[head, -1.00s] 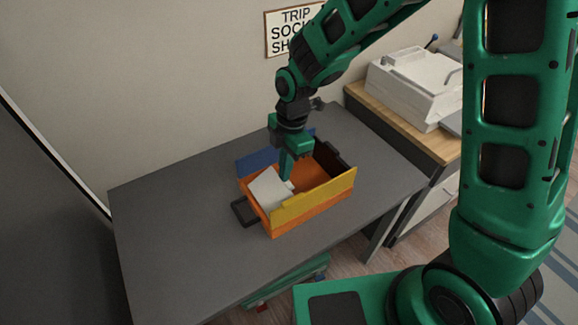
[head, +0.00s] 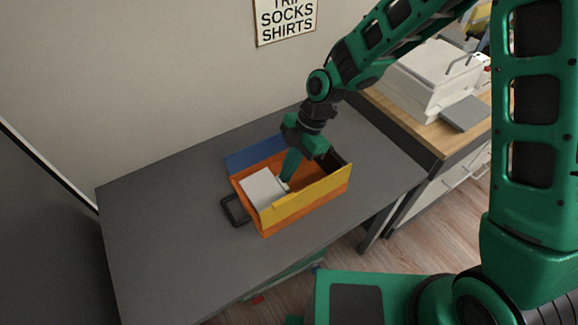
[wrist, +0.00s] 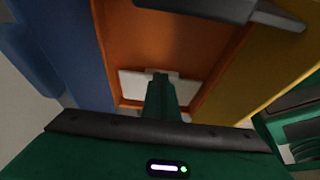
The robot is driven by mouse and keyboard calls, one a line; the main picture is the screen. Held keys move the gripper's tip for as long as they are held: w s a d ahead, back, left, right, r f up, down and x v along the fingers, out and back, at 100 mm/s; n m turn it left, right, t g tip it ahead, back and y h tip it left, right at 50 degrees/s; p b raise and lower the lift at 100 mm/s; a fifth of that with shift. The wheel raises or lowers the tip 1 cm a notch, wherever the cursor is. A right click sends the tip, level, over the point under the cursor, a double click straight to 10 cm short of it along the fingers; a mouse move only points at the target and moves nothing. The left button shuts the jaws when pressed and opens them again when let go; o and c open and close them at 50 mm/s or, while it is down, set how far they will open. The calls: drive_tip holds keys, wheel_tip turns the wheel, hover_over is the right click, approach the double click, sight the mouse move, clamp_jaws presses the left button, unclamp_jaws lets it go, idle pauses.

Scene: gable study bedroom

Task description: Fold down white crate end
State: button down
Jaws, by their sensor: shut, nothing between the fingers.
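The orange crate (head: 262,220) stands on the grey table with its top open. Its white end (head: 262,188) is at the left end and leans inward at a low slope over the inside. My gripper (head: 287,181) points down into the crate, shut and empty, with its tips at the inner edge of the white end. In the wrist view the finger (wrist: 160,92) overlaps the white end (wrist: 133,84); I cannot tell whether they touch. The yellow side (head: 310,197) stands upright at the front. The blue side (head: 254,155) slopes outward at the back.
A dark handle-shaped frame (head: 234,211) lies on the table (head: 165,240) by the crate's left end. The crate's dark end (head: 339,161) is at the right. A white machine (head: 432,78) stands on the wooden-topped cabinet (head: 425,135). The table's left part is clear.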

drive_tip(key=shift+r, duration=0.55)
drive_tip(key=v, duration=1.3)
drive_tip(key=d+r+m+t+h, duration=0.1)
drive_tip(key=d+r+m+t, duration=0.15)
drive_tip(key=d+m, duration=0.85)
drive_tip(key=s+d+r+m+h, duration=0.1)
drive_tip(key=s+d+r+m, duration=0.15)
drive_tip(key=d, duration=0.65)
drive_tip(key=s+d+r+m+h, duration=0.1)
drive_tip(key=s+d+m, duration=0.15)
drive_tip(key=d, duration=0.55)
drive_tip(key=s+d+m, duration=1.3)
drive_tip(key=s+m, duration=0.2)
drive_tip(key=s, duration=0.1)
drive_tip(key=shift+s+d+r+m+h, duration=0.2)
drive_tip(key=shift+s+r+m+h, duration=0.1)
drive_tip(key=shift+r+m, duration=0.1)
